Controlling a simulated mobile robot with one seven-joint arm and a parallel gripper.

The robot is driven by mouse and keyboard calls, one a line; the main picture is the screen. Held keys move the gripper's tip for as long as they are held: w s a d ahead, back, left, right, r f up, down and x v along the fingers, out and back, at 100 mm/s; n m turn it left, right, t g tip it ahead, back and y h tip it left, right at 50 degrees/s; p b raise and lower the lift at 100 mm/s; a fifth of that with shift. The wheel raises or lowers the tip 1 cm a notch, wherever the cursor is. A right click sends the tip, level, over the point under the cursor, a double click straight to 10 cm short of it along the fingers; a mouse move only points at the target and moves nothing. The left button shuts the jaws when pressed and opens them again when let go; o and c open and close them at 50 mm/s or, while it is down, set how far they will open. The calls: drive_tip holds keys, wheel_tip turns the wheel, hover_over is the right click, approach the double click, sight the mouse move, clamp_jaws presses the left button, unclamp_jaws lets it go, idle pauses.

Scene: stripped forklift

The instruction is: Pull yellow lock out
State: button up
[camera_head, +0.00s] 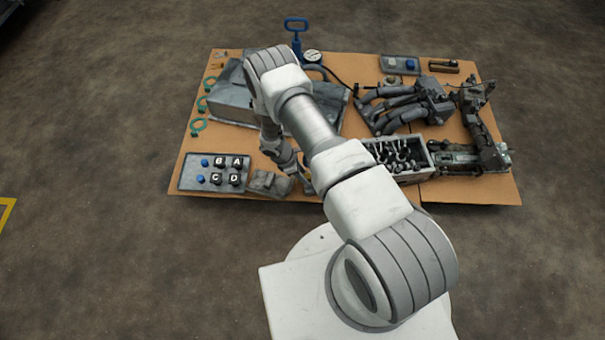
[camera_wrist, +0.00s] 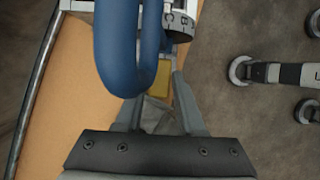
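The yellow lock (camera_wrist: 161,79) shows in the wrist view as a small yellow piece beyond and between the fingers of my gripper (camera_wrist: 158,98). The fingers stand apart, with a visible gap between them. The left fingertip is partly hidden behind a thick blue loop. The right fingertip is close to the lock's right side; I cannot tell whether it touches. In the head view my arm reaches down to the front middle of the board and hides most of the gripper and the lock area.
The blue loop (camera_wrist: 128,50) hangs close before the wrist camera. The brown board (camera_head: 245,145) holds a lettered panel (camera_head: 213,172) at front left, a grey block (camera_head: 269,183), an open metal box (camera_head: 412,174), a metal housing (camera_head: 228,94) and a blue-handled pump (camera_head: 296,45) at the back.

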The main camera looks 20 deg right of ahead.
clamp_jaws()
idle(1.1)
